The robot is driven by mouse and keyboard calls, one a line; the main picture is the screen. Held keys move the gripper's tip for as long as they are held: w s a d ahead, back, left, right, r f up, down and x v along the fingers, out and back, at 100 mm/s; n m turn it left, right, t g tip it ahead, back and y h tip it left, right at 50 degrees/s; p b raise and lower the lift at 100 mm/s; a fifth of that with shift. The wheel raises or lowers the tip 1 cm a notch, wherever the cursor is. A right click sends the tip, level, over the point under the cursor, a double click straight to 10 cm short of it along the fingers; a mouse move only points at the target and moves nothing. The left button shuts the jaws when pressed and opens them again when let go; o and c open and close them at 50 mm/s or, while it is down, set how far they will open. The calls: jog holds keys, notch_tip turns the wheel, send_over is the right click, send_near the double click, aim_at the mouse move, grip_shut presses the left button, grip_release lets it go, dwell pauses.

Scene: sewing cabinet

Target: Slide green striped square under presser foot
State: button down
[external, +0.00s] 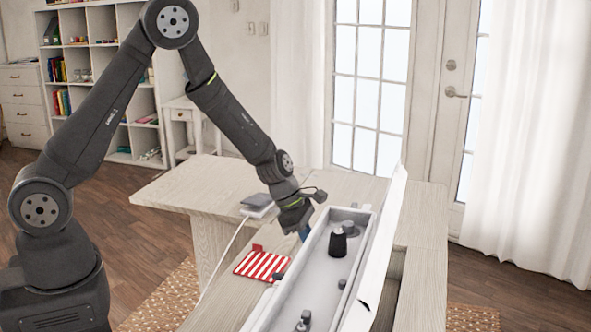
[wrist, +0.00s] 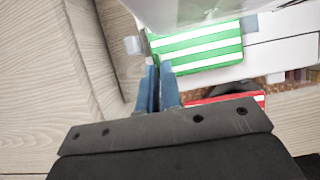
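The green and white striped square (wrist: 200,46) lies flat on a white surface in the wrist view, partly covered by a pale grey machine part at the top. In the external view I cannot make it out; the machine and arm block that area. My gripper (wrist: 159,66) has blue fingers close together, with nothing visible between them. The fingertips are at the near left edge of the green square; I cannot tell if they touch it. In the external view my gripper (external: 304,233) is low beside the white sewing machine (external: 318,262). The presser foot is not clearly visible.
A red and white striped square (external: 262,266) lies on the wooden table (external: 228,290) left of the machine; part of it also shows in the wrist view (wrist: 232,98). A grey pedal-like box with a white cable (external: 258,201) sits farther back. The table's left part is clear.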

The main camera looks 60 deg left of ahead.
dwell(0.4)
jog(key=c, duration=1.5)
grip_release()
jog(key=shift+c, duration=0.2)
jog(key=v, duration=1.7)
jog(key=shift+r, duration=0.2)
jog(key=shift+f, duration=0.1)
jog(key=x, duration=1.7)
jog(key=shift+f, duration=0.1)
